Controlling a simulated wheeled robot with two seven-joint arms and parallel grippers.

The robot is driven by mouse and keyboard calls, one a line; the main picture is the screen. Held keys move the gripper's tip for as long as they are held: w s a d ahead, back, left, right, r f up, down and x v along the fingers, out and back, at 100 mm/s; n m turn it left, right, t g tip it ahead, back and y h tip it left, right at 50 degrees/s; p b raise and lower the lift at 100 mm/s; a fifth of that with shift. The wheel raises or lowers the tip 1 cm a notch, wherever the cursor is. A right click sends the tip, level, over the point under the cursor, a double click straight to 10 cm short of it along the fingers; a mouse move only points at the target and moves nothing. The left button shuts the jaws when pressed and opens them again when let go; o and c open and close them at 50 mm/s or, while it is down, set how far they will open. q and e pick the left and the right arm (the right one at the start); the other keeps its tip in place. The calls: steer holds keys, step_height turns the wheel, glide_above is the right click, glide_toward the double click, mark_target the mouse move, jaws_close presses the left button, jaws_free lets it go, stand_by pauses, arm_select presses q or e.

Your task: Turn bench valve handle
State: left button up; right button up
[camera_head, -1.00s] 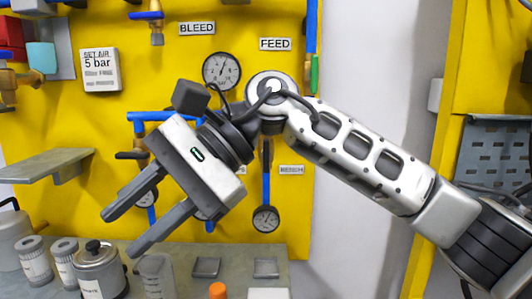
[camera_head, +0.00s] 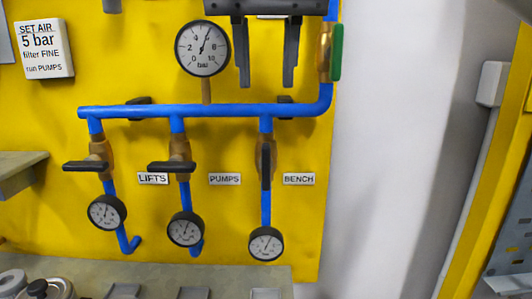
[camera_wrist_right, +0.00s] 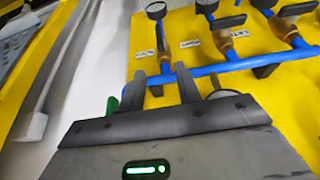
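The bench valve has a brass body and a black handle (camera_head: 266,165) that stands upright, in line with its blue pipe, left of the BENCH label (camera_head: 299,179). My right gripper (camera_head: 267,86) comes in from the top of the head view with its two fingers pointing down, apart and empty. It appears above the bench valve in the picture, overlapping the board, and does not touch the handle. In the right wrist view the open fingers (camera_wrist_right: 162,78) point toward the bench valve (camera_wrist_right: 163,48), which shows just beyond and between the tips. My left gripper is not in view.
The LIFTS handle (camera_head: 86,166) and PUMPS handle (camera_head: 172,167) lie crosswise to the left. A blue header pipe (camera_head: 220,110) runs above, with a large gauge (camera_head: 203,48) and a green-handled valve (camera_head: 337,52). A small gauge (camera_head: 266,244) sits below the bench valve.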

mark_target(266, 151)
steer(key=x, duration=0.7)
steer(key=b+x, duration=0.1)
steer(key=x, duration=0.7)
steer(key=shift+s+f, duration=0.15)
steer(key=shift+s, duration=0.05)
steer(key=shift+b, duration=0.3)
jaws_close()
